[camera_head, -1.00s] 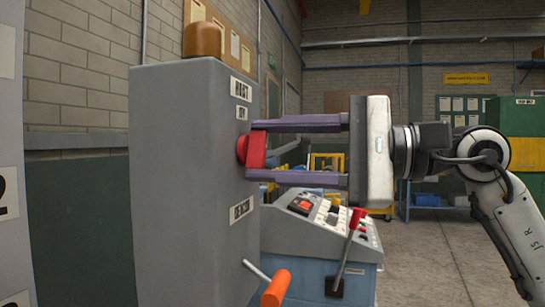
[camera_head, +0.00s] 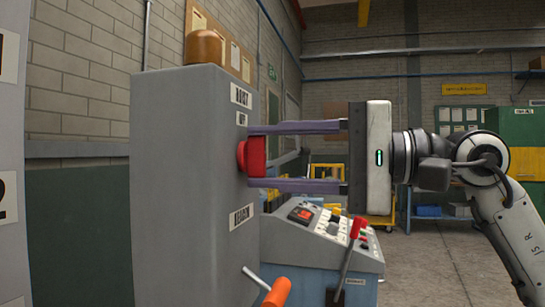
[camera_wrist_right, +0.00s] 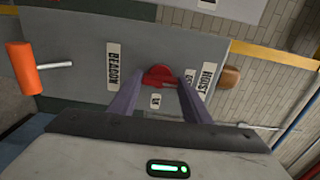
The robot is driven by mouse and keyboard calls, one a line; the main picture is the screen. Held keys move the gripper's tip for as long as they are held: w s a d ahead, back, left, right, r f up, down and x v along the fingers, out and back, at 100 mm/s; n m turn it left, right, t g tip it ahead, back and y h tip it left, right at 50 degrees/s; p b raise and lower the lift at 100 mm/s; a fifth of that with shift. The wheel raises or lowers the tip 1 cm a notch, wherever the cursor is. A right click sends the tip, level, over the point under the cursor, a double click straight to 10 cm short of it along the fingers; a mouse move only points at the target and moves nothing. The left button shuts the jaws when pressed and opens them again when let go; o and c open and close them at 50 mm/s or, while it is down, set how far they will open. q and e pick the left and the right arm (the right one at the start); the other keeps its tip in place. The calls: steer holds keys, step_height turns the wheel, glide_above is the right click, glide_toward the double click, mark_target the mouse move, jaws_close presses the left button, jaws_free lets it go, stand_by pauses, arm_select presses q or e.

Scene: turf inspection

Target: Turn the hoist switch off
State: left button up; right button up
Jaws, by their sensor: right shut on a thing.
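The hoist switch is a red knob (camera_head: 253,157) on the narrow face of a tall grey cabinet (camera_head: 185,190). My right gripper (camera_head: 256,157) reaches in from the right, with one purple finger above the knob and one below, closed on it. In the right wrist view the red knob (camera_wrist_right: 158,75) shows between the fingertips of the gripper (camera_wrist_right: 158,84). A HOIST label (camera_head: 241,95) is above the knob, with a smaller label under it. My left gripper is not in view.
An orange-handled lever (camera_head: 277,292) sticks out from the cabinet below the switch. An amber dome (camera_head: 204,46) is on the cabinet top. A control console (camera_head: 320,245) with a red-topped lever (camera_head: 358,228) stands behind, below my right gripper. Open floor is at the right.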

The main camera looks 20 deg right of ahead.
steer(key=o, duration=1)
steer(key=shift+o, duration=0.2)
steer(key=b+v, duration=0.1)
steer(key=v, duration=0.9)
steer(key=shift+b, duration=0.35)
steer(key=shift+s+d, duration=0.1)
steer(key=shift+s, duration=0.05)
